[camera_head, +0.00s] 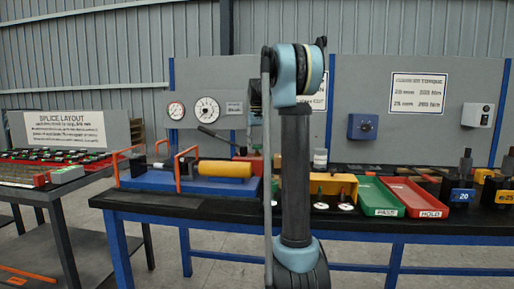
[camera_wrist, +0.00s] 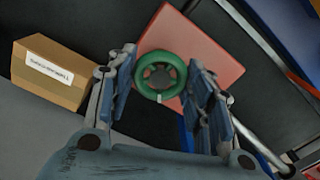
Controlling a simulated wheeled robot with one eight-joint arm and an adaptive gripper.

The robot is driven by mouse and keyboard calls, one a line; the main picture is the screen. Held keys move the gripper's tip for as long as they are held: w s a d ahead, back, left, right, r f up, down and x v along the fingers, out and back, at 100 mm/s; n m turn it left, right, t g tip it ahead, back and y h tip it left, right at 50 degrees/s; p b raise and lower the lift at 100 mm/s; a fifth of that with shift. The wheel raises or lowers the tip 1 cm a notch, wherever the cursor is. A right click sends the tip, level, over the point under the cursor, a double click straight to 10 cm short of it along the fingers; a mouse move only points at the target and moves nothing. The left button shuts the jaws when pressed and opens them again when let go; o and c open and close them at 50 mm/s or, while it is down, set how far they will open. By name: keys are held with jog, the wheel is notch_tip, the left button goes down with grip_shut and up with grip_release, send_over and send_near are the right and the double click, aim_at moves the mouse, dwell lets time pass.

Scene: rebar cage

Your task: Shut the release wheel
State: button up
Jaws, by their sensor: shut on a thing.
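The release wheel (camera_wrist: 161,52) is a green spoked handwheel in the wrist view, in front of a red block (camera_wrist: 208,48). A small pale mark shows on its near rim. My gripper (camera_wrist: 162,75) has its two blue-grey fingers on either side of the wheel, shut on its rim. In the head view my arm stands in front of the bench and hides the wheel and my gripper. A red part shows just left of the arm.
A tan labelled box (camera_wrist: 50,72) lies left of my gripper in the wrist view. A metal bar (camera_wrist: 250,35) runs along the right. In the head view, a yellow cylinder (camera_head: 224,169) lies left of my arm; a green tray (camera_head: 378,197) and red tray (camera_head: 414,197) lie right.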

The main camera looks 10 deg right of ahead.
aim_at(257, 146)
jog(key=m, duration=0.6)
jog(key=shift+w+m, duration=0.1)
jog(key=shift+m, duration=0.2)
dwell(0.4)
jog(key=o, duration=1)
jog(key=shift+o, duration=0.2)
notch_tip(257, 146, up, 12)
jog(key=shift+f, duration=0.1)
